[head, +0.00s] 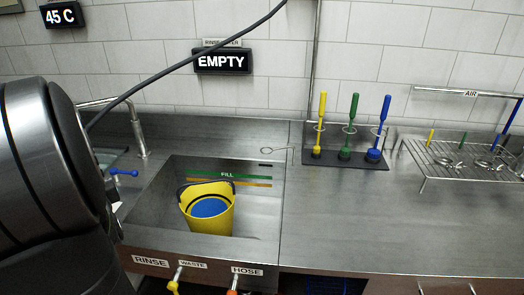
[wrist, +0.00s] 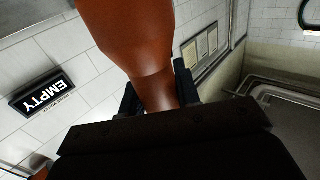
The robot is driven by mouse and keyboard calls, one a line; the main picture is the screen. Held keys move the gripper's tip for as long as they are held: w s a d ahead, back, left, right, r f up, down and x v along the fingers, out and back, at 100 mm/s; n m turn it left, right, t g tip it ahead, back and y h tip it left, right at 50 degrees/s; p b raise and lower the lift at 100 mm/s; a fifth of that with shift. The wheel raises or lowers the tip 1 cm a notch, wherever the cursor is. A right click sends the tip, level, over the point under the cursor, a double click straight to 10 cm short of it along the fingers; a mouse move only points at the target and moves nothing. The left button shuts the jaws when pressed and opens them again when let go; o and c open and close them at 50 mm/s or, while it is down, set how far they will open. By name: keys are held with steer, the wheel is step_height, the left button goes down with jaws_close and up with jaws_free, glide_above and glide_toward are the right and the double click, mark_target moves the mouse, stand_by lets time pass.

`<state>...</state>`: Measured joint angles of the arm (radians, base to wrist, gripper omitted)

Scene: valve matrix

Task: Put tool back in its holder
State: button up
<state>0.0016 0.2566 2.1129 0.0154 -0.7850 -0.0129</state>
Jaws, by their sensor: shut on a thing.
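In the wrist view an orange-brown tool handle (wrist: 145,45) runs up from between the dark fingers of my gripper (wrist: 157,92), which is shut on it. The tool's far end is out of view. The head view shows neither my gripper nor this tool. In that view a dark rack (head: 345,158) on the counter holds a yellow tool (head: 322,115), a green tool (head: 352,115) and a blue tool (head: 385,115), all upright through wire rings.
A sink (head: 262,195) holds a yellow bucket (head: 222,222) with blue inside. A wire drying rack (head: 450,160) with small coloured tools stands at right. An EMPTY sign (head: 222,61) is on the wall. A dark cable (head: 190,67) crosses overhead. The front right counter is clear.

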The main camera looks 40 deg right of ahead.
steer(key=shift+s+a+f, duration=0.1)
steer(key=shift+a, duration=0.1)
steer(key=shift+d, duration=0.1)
stand_by(0.4)
steer(key=w+d+r+m+g+h, duration=0.1)
steer(key=w+d+m+h, duration=0.15)
steer(key=d, duration=0.65)
steer(key=w+d+r+m+g+h, duration=0.15)
steer(key=d+h, duration=0.25)
steer(key=d, duration=0.6)
steer(key=w+d+r+m+h, duration=0.2)
steer(key=w+d+h, duration=0.1)
steer(key=d, duration=0.6)
steer(key=s+d+r+m+g+h, duration=0.1)
steer(key=s+d+m+g, duration=0.1)
steer(key=d, duration=0.8)
steer(key=s+d+r+m+g+h, duration=0.1)
steer(key=s+d+m+g+h, duration=0.1)
steer(key=d, duration=0.8)
steer(key=s+d+r+m+g+h, duration=0.1)
steer(key=s+d+g+h, duration=0.1)
steer(key=d, duration=0.9)
steer(key=shift+s+m, duration=0.4)
steer(key=shift+s, duration=0.35)
steer(key=shift+h, duration=0.25)
